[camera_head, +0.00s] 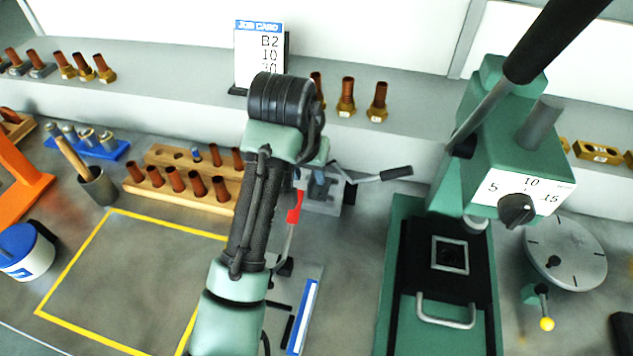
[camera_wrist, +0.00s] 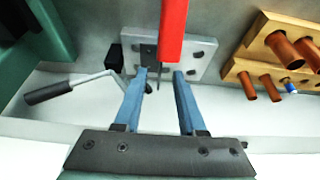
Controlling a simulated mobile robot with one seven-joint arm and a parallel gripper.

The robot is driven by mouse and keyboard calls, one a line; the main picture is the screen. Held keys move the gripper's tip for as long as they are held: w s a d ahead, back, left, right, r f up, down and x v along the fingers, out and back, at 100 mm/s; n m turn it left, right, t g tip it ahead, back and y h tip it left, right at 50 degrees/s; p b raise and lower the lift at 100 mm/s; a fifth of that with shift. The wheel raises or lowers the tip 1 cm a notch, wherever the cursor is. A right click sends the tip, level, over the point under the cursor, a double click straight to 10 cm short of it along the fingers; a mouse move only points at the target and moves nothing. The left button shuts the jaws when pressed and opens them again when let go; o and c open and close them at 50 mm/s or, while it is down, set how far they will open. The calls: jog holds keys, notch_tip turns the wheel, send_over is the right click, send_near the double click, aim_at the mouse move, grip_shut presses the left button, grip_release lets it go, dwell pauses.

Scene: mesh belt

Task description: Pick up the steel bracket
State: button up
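A pale grey metal plate with holes (camera_wrist: 198,58) lies ahead of my fingers in the wrist view. A darker grey piece (camera_wrist: 148,52) on it may be the steel bracket, but the red handle covers part of it. In the head view, the plate (camera_head: 333,198) shows just right of my arm, partly hidden. My gripper (camera_wrist: 160,74) is open, its two blue fingers apart and pointing at the plate, with nothing visibly held between them. I cannot tell whether the fingertips touch anything.
A red handle (camera_wrist: 172,28) stands over the plate, close to my fingers. A black-gripped lever (camera_head: 383,175) sticks out right of the plate. The yellow-outlined area is clear.

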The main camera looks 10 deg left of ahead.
aim_at(310, 181)
jog(key=x, duration=0.4)
jog(key=shift+f, duration=0.3)
jog(key=shift+c, duration=0.2)
grip_shut()
dwell(1.0)
